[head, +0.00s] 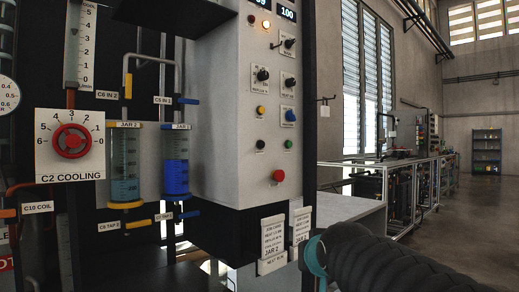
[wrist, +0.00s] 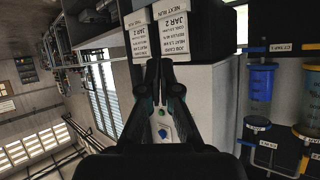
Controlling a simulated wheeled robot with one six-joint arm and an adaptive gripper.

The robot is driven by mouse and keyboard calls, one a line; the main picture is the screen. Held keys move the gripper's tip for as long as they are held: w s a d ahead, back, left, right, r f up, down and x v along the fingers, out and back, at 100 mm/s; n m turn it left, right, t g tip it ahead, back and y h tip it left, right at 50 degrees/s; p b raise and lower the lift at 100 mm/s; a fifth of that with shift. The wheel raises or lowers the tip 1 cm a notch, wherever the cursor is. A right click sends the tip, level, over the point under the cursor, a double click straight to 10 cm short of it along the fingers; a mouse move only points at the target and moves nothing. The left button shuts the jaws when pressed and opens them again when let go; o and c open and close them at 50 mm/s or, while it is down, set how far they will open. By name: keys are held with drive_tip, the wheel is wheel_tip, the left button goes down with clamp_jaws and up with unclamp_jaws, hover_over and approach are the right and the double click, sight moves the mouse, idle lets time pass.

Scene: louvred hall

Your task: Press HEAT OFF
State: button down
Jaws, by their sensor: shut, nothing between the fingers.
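The control panel (head: 240,95) is a pale upright box in the head view, with lamps, knobs and buttons. Low on it are a small black button (head: 260,144), a green button (head: 288,144) and a larger red button (head: 278,176). Their captions are too small to read, so I cannot tell which is HEAT OFF. My gripper (wrist: 160,62) is shut and empty in the wrist view, in front of the panel. The green button (wrist: 162,112) and blue knob (wrist: 163,133) show between its fingers. The red button is not visible there. In the head view my arm stands right of the panel's lower end.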

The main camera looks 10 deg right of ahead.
sight(261, 144)
drive_tip(key=w+d+r+m+t+b, duration=0.1)
drive_tip(key=w+r+t, duration=1)
drive_tip(key=w+r, duration=1.2)
drive_tip(key=shift+w+d+r+m+h+b, duration=0.15)
drive_tip(key=shift+w+d+m+h+b, duration=0.15)
drive_tip(key=shift+w+d+b, duration=0.4)
drive_tip(key=shift+a, duration=0.25)
drive_tip(key=shift+w+a+p, duration=0.85)
drive_tip(key=shift+w+p, duration=0.2)
drive_tip(key=shift+w, duration=0.1)
drive_tip(key=shift+w+a+p, duration=0.85)
drive_tip(key=shift+w+p, duration=0.2)
drive_tip(key=shift+w, duration=0.1)
drive_tip(key=shift+w+a+p, duration=0.85)
drive_tip(key=shift+w+p, duration=0.2)
drive_tip(key=shift+w, duration=0.1)
